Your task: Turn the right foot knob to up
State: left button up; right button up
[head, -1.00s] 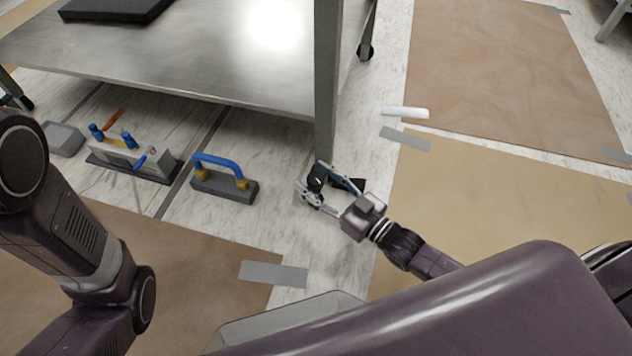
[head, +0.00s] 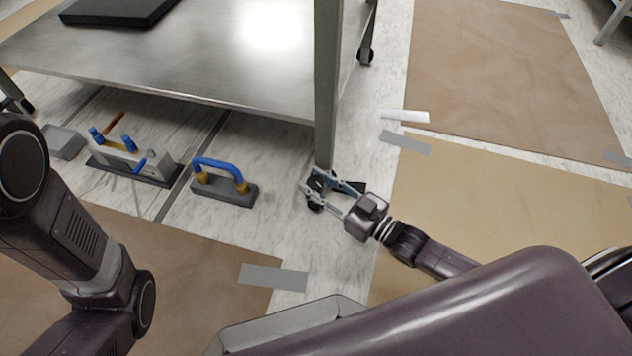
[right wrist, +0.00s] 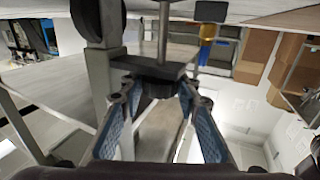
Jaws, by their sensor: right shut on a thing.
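The foot knob (right wrist: 156,84) is a dark ribbed piece under a flat black plate, with a metal stem beyond it, at the foot of the table leg (head: 326,100). My right gripper (head: 315,188) is at the base of that leg, low over the floor. In the right wrist view its blue-padded fingers (right wrist: 156,92) are on both sides of the knob and shut on it. In the head view the fingers partly hide the knob, and its up or down setting cannot be read. My left arm shows at the left; its gripper is out of view.
The steel table (head: 200,60) stands above the gripper. A blue-handled block (head: 222,187), a metal fixture with blue knobs (head: 130,160) and a grey block (head: 62,142) sit on the floor to the left. Brown floor sheets (head: 510,190) lie at right.

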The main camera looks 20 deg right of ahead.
jog(key=n+g+y, duration=0.3)
jog(key=shift+w+d+y+b, duration=0.1)
jog(key=shift+d+y+b, duration=0.05)
jog(key=shift+y+b, duration=0.2)
jog(key=shift+n+g+y, duration=1.45)
jog(key=shift+n+g, duration=0.35)
jog(key=shift+g, duration=0.8)
jog(key=o, duration=1.2)
